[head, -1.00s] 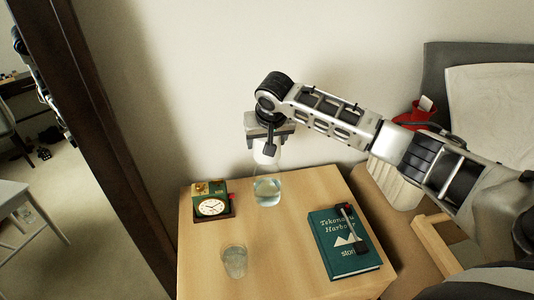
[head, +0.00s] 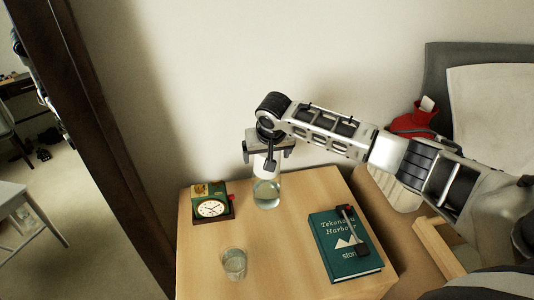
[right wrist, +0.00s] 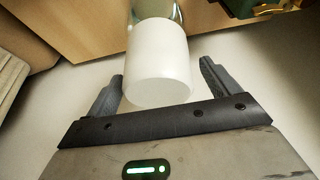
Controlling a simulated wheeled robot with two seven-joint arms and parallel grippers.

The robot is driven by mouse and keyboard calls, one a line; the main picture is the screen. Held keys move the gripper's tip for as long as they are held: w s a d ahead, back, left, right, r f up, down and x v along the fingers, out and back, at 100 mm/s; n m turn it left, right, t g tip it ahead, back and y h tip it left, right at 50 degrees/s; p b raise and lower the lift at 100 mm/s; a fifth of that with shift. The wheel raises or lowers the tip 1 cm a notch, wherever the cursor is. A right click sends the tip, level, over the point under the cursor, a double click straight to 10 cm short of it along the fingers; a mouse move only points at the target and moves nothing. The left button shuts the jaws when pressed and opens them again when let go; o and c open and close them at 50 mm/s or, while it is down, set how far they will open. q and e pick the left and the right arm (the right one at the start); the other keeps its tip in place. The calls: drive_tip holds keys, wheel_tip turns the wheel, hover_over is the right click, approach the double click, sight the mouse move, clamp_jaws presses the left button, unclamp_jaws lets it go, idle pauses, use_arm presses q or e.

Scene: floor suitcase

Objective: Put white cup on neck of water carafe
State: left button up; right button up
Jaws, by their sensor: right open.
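The white cup (head: 265,165) sits upside down over the neck of the water carafe (head: 266,194), which stands on the wooden nightstand near the wall. My right gripper (head: 268,151) is just above, pointing down, with a finger to each side of the cup. In the right wrist view the cup (right wrist: 158,65) is between the open fingers of my right gripper (right wrist: 161,76), with gaps beside it. The clear carafe (right wrist: 158,10) shows beyond the cup. The cup hides the neck. My left gripper is not in view.
The wall is close behind.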

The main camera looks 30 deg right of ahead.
drive_tip(key=p+v, duration=0.1)
drive_tip(key=v, duration=0.9)
drive_tip(key=shift+r+p, duration=0.3)
drive_tip(key=shift+p, duration=0.1)
drive_tip(key=shift+s+a+r, duration=0.1)
drive_tip(key=shift+s+r, duration=0.2)
drive_tip(key=shift+r, duration=0.35)
drive_tip(key=s+a+f+n+t+y, duration=0.1)
drive_tip(key=s+a+f+n+y, duration=0.2)
drive_tip(key=a+f, duration=0.45)
drive_tip(key=s+a+f+n+t+y, duration=0.1)
drive_tip(key=s+a+f+n+y, duration=0.15)
drive_tip(key=s+a+f, duration=0.5)
drive_tip(key=s+a, duration=0.1)
drive_tip(key=s+a+t+y, duration=0.1)
drive_tip(key=s, duration=0.1)
drive_tip(key=s+a+t, duration=0.1)
drive_tip(key=shift+s+y, duration=0.25)
drive_tip(key=shift+s, duration=0.05)
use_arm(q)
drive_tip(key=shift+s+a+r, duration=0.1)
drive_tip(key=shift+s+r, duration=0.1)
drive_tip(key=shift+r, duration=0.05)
use_arm(e)
drive_tip(key=s+d+t+h, duration=0.2)
drive_tip(key=s+d, duration=0.1)
drive_tip(key=s, duration=0.3)
drive_tip(key=shift+d+t, duration=0.25)
drive_tip(key=shift+t, duration=0.05)
